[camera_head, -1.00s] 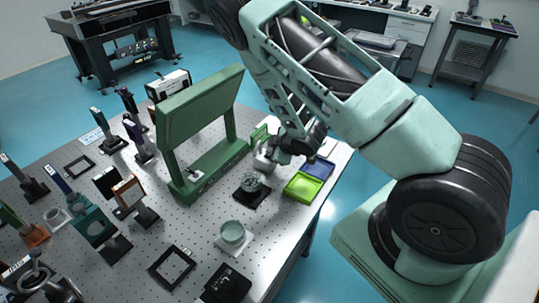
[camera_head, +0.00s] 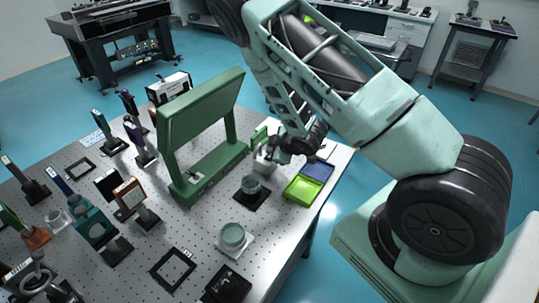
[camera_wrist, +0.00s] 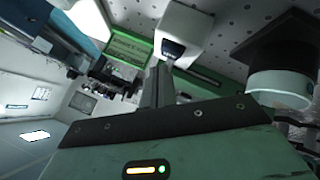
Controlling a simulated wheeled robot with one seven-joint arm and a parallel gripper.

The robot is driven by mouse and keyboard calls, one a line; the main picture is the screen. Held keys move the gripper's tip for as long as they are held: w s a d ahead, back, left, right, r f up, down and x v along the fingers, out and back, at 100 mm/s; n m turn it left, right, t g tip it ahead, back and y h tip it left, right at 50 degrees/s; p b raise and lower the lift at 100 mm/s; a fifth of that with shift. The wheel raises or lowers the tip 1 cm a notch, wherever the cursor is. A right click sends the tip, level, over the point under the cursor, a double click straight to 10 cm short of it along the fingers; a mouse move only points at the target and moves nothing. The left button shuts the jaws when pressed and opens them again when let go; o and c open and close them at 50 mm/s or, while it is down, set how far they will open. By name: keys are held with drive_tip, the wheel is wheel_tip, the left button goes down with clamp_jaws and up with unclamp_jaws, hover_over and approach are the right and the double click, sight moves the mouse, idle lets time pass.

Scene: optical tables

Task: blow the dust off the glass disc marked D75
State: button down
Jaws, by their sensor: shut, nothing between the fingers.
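A glass disc (camera_head: 251,185) stands on a black mat near the table's right side; a second pale disc (camera_head: 232,236) stands on a white mat nearer me. I cannot read D75 on either. The wrist view, which looks upside down, shows one disc (camera_wrist: 283,88) under its black mat at right. My gripper (camera_head: 270,155) is behind the dark-mat disc, by a small white unit (camera_head: 263,167). In the wrist view my shut, empty fingers (camera_wrist: 160,70) point at this white unit (camera_wrist: 187,32), which has a dark front. I cannot tell whether they touch it.
A tall green frame (camera_head: 200,115) stands left of my gripper. A yellow-green tray (camera_head: 303,188) and a blue tray (camera_head: 319,170) lie to the right. A small green sign (camera_wrist: 130,47) stands behind the white unit. Optic mounts crowd the table's left; a black square frame (camera_head: 173,268) lies in front.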

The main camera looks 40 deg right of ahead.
drive_tip(key=shift+r, duration=0.1)
drive_tip(key=shift+r+p, duration=1.8)
drive_tip(key=shift+r, duration=0.75)
drive_tip(key=shift+f, duration=0.1)
